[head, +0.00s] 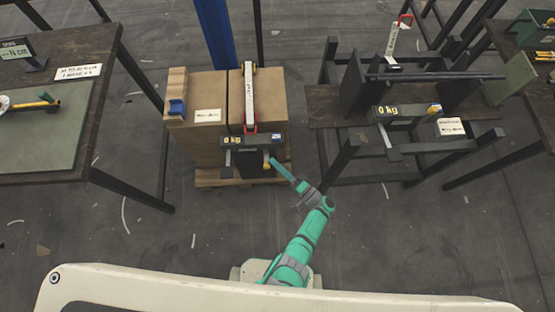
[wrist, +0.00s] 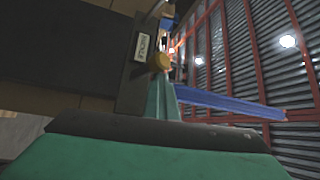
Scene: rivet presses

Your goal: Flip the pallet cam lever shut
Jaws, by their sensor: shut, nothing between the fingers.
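The pallet cam buckle (head: 248,141) is a dark unit with a yellow "0 kg" readout, on the front of the cardboard boxes. My gripper (head: 271,161) is shut and empty at the unit's lower right.
The boxes (head: 190,135) stand on a wooden pallet (head: 207,178). A dark bench (head: 332,115) at right carries a similar "0 kg" unit (head: 405,115). A table (head: 48,125) stands at left, and a blue post (head: 214,35) rises behind. Floor in front of the pallet is clear.

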